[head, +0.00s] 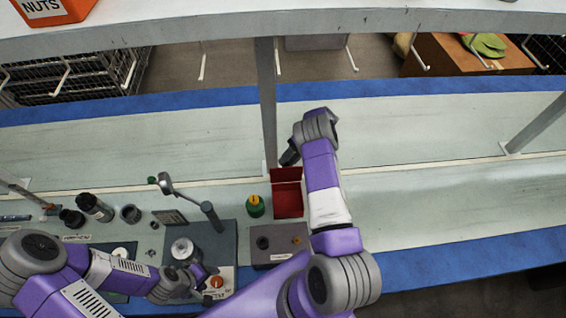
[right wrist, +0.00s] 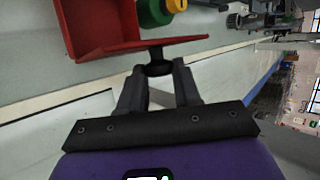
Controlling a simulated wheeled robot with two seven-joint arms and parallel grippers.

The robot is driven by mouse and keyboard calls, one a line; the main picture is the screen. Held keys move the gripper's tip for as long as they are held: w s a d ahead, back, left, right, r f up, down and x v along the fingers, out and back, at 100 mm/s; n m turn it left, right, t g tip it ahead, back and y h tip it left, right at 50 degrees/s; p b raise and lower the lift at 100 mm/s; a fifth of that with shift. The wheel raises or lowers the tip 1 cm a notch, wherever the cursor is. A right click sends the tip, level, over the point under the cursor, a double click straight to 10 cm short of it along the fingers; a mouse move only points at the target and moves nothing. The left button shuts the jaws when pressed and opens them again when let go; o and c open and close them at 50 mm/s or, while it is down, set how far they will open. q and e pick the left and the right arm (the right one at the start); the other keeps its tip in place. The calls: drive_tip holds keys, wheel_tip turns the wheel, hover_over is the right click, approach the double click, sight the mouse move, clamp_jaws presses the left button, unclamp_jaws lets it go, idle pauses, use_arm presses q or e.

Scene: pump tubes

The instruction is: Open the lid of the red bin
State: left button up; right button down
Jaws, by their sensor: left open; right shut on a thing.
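The red bin (head: 288,203) stands on the bench near the middle, and its inside shows from above. Its red lid (head: 286,174) is swung up at the bin's far edge; in the right wrist view the lid (right wrist: 185,43) shows nearly edge-on. My right gripper (head: 289,157) is behind the lid. In the right wrist view my right gripper (right wrist: 160,82) is shut on the lid's black knob (right wrist: 157,66). My left gripper (head: 208,281) is open at the lower left, beside an orange knob, apart from the bin.
A green bottle with a yellow top (head: 255,206) stands just left of the bin. A grey box (head: 276,255) lies in front of it. A grey fixture (head: 212,236) and several dark cylinders are further left. A shelf post (head: 266,100) rises behind. The bench right of my right arm is clear.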

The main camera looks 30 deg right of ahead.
idle(0.3)
drive_tip(key=c, duration=0.8)
unclamp_jaws()
use_arm(q)
drive_tip(key=shift+f, duration=0.2)
use_arm(e)
drive_tip(key=v, duration=0.7)
drive_tip(key=shift+d+r, duration=0.15)
drive_tip(key=shift+d, duration=0.1)
